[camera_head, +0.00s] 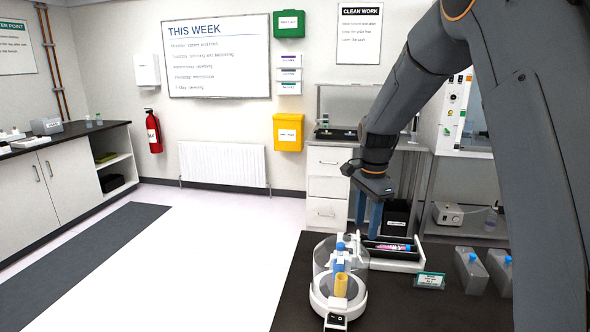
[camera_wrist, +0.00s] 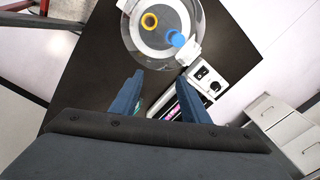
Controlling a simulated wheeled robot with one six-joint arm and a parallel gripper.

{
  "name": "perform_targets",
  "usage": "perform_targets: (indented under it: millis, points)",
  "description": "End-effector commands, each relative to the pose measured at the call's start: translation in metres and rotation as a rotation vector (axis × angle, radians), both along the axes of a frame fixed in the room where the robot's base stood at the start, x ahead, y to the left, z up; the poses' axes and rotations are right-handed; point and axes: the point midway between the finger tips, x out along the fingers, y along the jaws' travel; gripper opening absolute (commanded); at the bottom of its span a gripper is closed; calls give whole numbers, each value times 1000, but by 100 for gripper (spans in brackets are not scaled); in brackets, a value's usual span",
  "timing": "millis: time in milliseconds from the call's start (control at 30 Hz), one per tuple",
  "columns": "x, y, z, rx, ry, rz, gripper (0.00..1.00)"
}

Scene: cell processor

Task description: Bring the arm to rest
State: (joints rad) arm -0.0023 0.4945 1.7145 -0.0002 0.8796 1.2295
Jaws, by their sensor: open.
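My gripper (camera_head: 368,217) hangs from my grey arm above the dark bench, with its blue fingers pointing down. In the wrist view my gripper (camera_wrist: 160,97) shows its two fingers apart with nothing between them. Below and left of it in the head view stands a round clear-walled cell processor (camera_head: 318,285) with a white base. Inside it are a yellow ring-shaped piece (camera_head: 341,284) and a blue-capped tube (camera_head: 340,247). The processor also shows ahead of the fingers in the wrist view (camera_wrist: 193,50).
A tray (camera_head: 408,265) with a pink-labelled item (camera_head: 392,247) lies beneath and behind my gripper. Open floor lies to the left.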

Motion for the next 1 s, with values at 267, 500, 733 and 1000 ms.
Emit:
perform_targets:
  millis: [267,500,733,1000]
  points:
    - [-78,-1,-4,-33,-58,402,42]
    - [-160,-1,-16,-93,-115,812,42]
    - [-217,0,-28,-142,-142,1071,42]
    - [-248,0,-53,-161,-136,1221,42]
